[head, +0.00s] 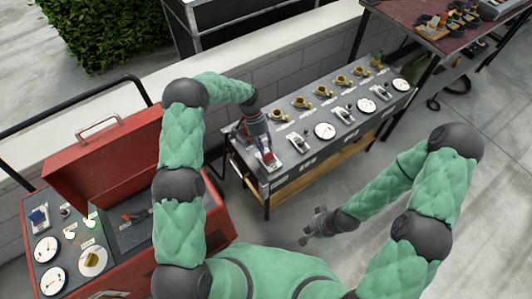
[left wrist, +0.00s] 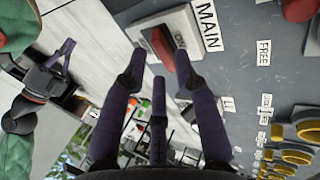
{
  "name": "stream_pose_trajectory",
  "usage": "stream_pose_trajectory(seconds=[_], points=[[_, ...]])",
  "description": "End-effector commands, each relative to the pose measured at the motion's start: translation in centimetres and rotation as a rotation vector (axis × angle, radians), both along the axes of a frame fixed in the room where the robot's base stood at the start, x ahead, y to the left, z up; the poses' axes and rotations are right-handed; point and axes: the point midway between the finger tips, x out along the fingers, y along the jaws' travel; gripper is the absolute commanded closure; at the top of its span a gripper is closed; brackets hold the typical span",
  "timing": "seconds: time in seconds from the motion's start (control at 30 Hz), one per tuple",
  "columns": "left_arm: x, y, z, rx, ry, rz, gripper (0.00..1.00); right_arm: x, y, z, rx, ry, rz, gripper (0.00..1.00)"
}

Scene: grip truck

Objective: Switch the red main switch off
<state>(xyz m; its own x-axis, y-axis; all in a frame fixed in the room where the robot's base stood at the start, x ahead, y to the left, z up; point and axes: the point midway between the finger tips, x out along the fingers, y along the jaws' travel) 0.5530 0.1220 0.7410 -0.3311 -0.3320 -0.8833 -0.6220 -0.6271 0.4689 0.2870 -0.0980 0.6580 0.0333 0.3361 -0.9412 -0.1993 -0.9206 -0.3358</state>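The red main switch (left wrist: 163,48) sits on a light base plate beside a label reading MAIN, with ON lettering next to the lever. It also shows on the near left end of the long panel table in the head view (head: 268,159). My left gripper (head: 261,147) is over this end of the table. In the left wrist view its fingers (left wrist: 160,77) are spread, with tips close to the red lever on either side; whether they touch it I cannot tell. My right gripper (head: 312,228) hangs empty over the floor in front of the table, its fingers apart.
The panel table (head: 278,185) carries several white dials, yellow-ringed controls and other switches. A red console with an open lid (head: 105,165) stands at left. A low wall runs behind. Another table (head: 400,12) is at upper right. The floor at right is clear.

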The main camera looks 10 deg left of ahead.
Motion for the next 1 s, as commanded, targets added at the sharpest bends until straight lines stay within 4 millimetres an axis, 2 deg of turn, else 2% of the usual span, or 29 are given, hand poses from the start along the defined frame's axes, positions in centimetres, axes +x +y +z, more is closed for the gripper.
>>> stream_pose_trajectory(seconds=[0.03, 0.2, 0.57, 0.67, 0.7, 1.0], points=[[-0.3, -0.3, -0.8, 0.0, 0.001, 0.0, 0.7, 0.0, 0.0, -0.3, 0.0, 0.0, 0.0, 1.0], [-0.7, -0.7, -2.0, 0.0, 0.0, 0.001, 0.7, 0.0, 0.0, -0.6, 0.0, 0.0, 0.0, 1.0], [-0.8, -0.9, -2.3, 0.0, -0.001, 0.001, 0.7, 0.0, 0.0, -0.6, 0.0, 0.0, 0.0, 1.0], [-0.8, -0.9, -2.3, 0.0, -0.001, 0.001, 0.95, 0.0, 0.0, -0.6, 0.0, 0.0, 0.0, 1.0], [-0.8, -0.9, -2.3, 0.0, -0.001, 0.001, 1.0, 0.0, 0.0, -0.6, 0.0, 0.0, 0.0, 1.0], [-0.9, -0.9, -2.2, 0.011, -0.009, 0.0, 1.0, 0.0, 0.0, -0.5, 0.0, 0.0, 0.0, 1.0]])
